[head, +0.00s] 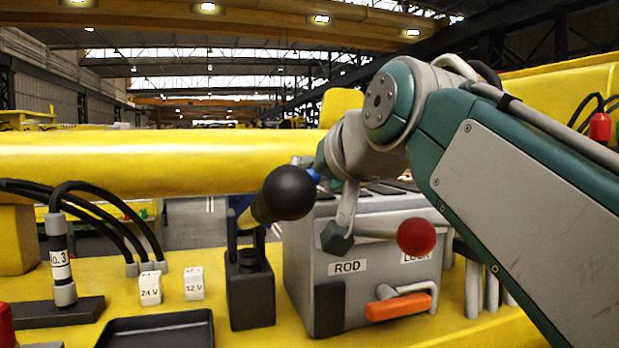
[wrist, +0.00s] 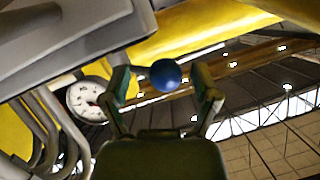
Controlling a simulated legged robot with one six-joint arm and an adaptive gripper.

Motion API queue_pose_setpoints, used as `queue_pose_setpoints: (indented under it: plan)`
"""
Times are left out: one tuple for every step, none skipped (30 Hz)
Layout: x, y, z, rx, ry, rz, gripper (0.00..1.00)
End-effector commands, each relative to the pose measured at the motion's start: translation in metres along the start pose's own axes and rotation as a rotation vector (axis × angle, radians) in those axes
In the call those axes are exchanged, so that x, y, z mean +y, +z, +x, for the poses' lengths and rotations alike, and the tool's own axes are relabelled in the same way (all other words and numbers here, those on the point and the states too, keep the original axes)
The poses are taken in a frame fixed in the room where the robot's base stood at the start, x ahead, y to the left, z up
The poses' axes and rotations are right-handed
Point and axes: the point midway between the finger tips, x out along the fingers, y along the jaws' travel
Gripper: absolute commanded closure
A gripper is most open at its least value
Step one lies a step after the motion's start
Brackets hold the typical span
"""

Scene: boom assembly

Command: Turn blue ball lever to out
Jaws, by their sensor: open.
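The blue ball (wrist: 166,75) of the lever shows in the wrist view between the two spread fingers of my gripper (wrist: 162,82). A gap shows on each side of the ball, so the gripper is open and not closed on it. In the head view only a small blue patch (head: 314,176) shows behind the black ball, beside my wrist. The lever's shaft and any "out" marking are hidden.
A grey box (head: 300,250) labelled ROD carries a red ball lever (head: 416,237) and an orange handle (head: 398,307). A black ball (head: 290,193) on a yellow lever stands close in front of my gripper. A round gauge (wrist: 88,97) shows left in the wrist view.

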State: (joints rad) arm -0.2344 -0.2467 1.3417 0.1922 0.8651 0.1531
Motion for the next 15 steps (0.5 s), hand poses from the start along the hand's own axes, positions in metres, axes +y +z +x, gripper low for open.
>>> queue_pose_setpoints:
  plan:
    - [0.0, 0.0, -0.001, 0.001, -0.001, 0.0, 0.22]
    - [-0.001, -0.001, -0.002, 0.002, -0.001, 0.0, 0.22]
    - [-0.001, -0.001, -0.005, 0.003, -0.002, 0.0, 0.22]
    - [-0.001, -0.001, -0.008, 0.004, -0.002, 0.0, 0.22]
    - [-0.001, -0.001, -0.012, 0.005, -0.002, 0.0, 0.22]
    - [-0.001, -0.002, -0.018, 0.006, -0.002, 0.0, 0.22]
    - [0.0, -0.002, -0.024, 0.006, -0.002, 0.001, 0.22]
    - [0.0, -0.002, -0.029, 0.007, -0.001, 0.001, 0.22]
    - [0.0, -0.002, -0.038, 0.007, -0.001, 0.001, 0.22]
    - [0.0, -0.002, -0.045, 0.007, 0.0, 0.001, 0.22]
    - [0.0, -0.002, -0.051, 0.007, 0.0, 0.001, 0.22]
    - [0.0, -0.001, -0.06, 0.006, 0.0, 0.001, 0.22]
    - [0.001, -0.001, -0.066, 0.006, 0.0, 0.001, 0.22]
    - [0.001, -0.001, -0.072, 0.005, 0.001, 0.002, 0.22]
    - [0.001, -0.001, -0.081, 0.006, 0.001, 0.001, 0.22]
